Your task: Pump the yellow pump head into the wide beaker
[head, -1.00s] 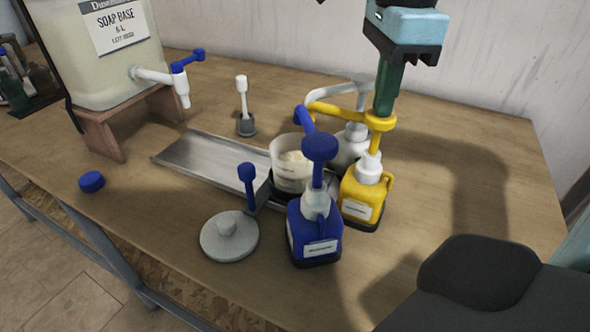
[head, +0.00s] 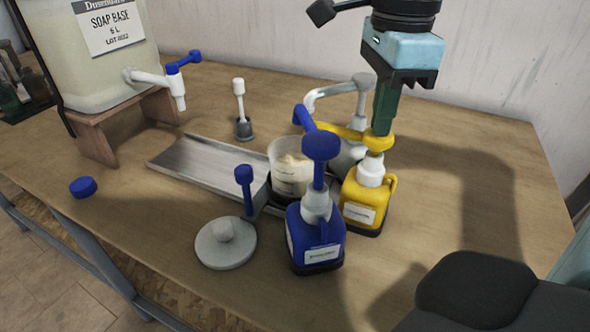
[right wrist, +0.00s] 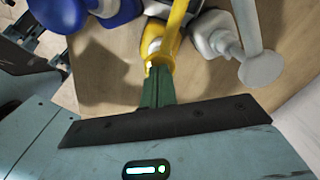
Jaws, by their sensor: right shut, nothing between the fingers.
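The yellow pump bottle (head: 362,203) stands on the table. Its yellow pump head (head: 378,143) sits low over the white collar, its spout pointing left toward the beaker. The spout's tip is hidden behind the blue pump. The wide clear beaker (head: 288,183) holds pale contents and stands on a dark base. My right gripper (head: 381,130) is shut and empty, its fingertips down on top of the yellow pump head. In the right wrist view the fingers (right wrist: 157,88) meet the yellow head (right wrist: 172,45). My left gripper is not in view.
A blue pump bottle (head: 316,240) stands in front of the beaker, and a white-spouted pump (head: 360,95) behind. Table space at right is clear.

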